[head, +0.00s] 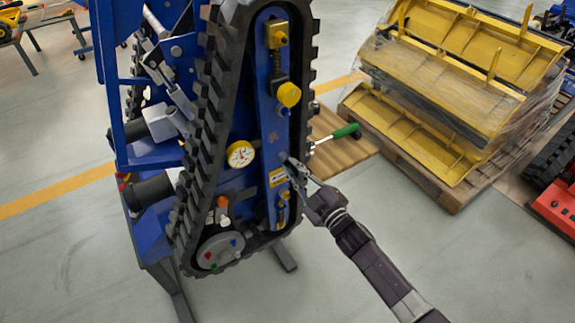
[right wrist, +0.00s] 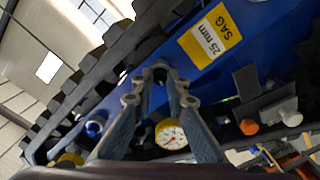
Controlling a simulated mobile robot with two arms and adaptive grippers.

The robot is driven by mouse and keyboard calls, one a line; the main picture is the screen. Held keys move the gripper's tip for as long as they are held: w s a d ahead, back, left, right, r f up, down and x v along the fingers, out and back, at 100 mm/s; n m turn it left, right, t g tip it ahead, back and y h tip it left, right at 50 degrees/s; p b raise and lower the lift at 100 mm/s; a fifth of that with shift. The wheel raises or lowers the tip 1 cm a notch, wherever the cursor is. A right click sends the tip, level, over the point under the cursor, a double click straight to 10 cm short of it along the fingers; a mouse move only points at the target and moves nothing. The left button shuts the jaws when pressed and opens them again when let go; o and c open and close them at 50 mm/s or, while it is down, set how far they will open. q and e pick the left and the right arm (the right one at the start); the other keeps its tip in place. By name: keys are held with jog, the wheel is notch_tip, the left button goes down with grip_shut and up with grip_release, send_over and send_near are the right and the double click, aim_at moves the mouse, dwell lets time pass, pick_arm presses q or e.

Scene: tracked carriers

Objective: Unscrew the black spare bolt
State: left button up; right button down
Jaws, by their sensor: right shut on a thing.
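My right gripper (head: 287,160) reaches in from the lower right to the blue beam (head: 270,130) of the tracked carrier, just above its yellow label (head: 278,177). In the right wrist view its two fingers (right wrist: 158,76) close together at the beam, below the "25 mm SAG" label (right wrist: 210,36). A small dark piece, apparently the black spare bolt (right wrist: 159,71), sits between the fingertips. The fingers mostly cover it, and I cannot tell how far it is screwed in. In the head view it is hidden by the gripper. My left gripper is not in view.
The black track (head: 205,115) loops around the beam. A yellow-rimmed gauge (head: 241,154) is left of the gripper, with a yellow cap (head: 289,94) above. A green-handled tool (head: 345,132) sticks out to the right.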

jog(key=shift+n, duration=0.3)
jog(key=n+b, duration=0.2)
jog(key=n, duration=0.3)
jog(key=shift+f, duration=0.2)
jog(key=shift+n+b, duration=0.6)
jog(key=shift+n, duration=0.6)
jog(key=shift+r, duration=0.3)
jog(key=shift+s+d+f+n, duration=0.1)
jog(key=shift+s+n, duration=0.05)
jog(key=shift+n, duration=1.15)
jog(key=shift+p+v, duration=0.4)
jog(key=shift+v, duration=1.55)
